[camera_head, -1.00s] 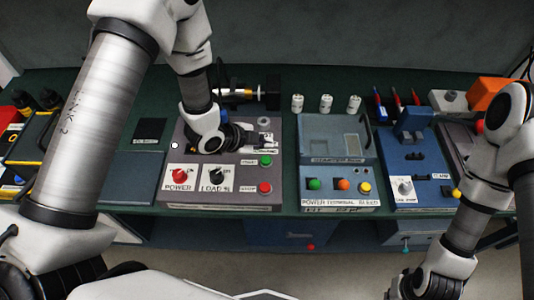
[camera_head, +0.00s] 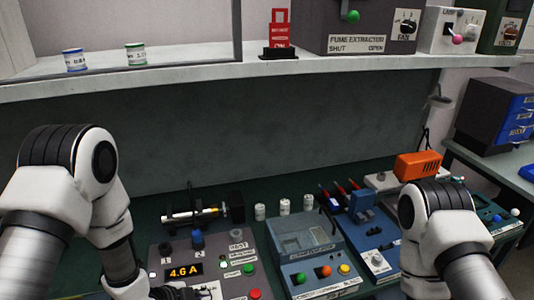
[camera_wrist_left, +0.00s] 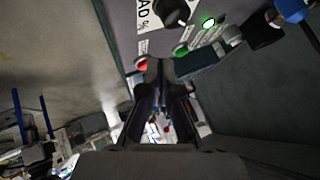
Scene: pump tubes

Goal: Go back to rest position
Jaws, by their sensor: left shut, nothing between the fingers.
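My left arm comes in from the left in the head view, its elbow raised and its forearm reaching down to the bottom edge. My left gripper (camera_head: 178,291) is partly cut off there, low at the front of the grey power panel (camera_head: 213,262). In the left wrist view my left gripper (camera_wrist_left: 161,82) is shut and empty, with the panel's red button (camera_wrist_left: 141,64) just beyond its fingertips. Whether they touch the panel cannot be told. My right arm (camera_head: 440,238) is bent at the right of the head view; its gripper is out of the picture.
White cylinders (camera_head: 284,207) stand behind. A white shelf (camera_head: 180,75) runs above the bench.

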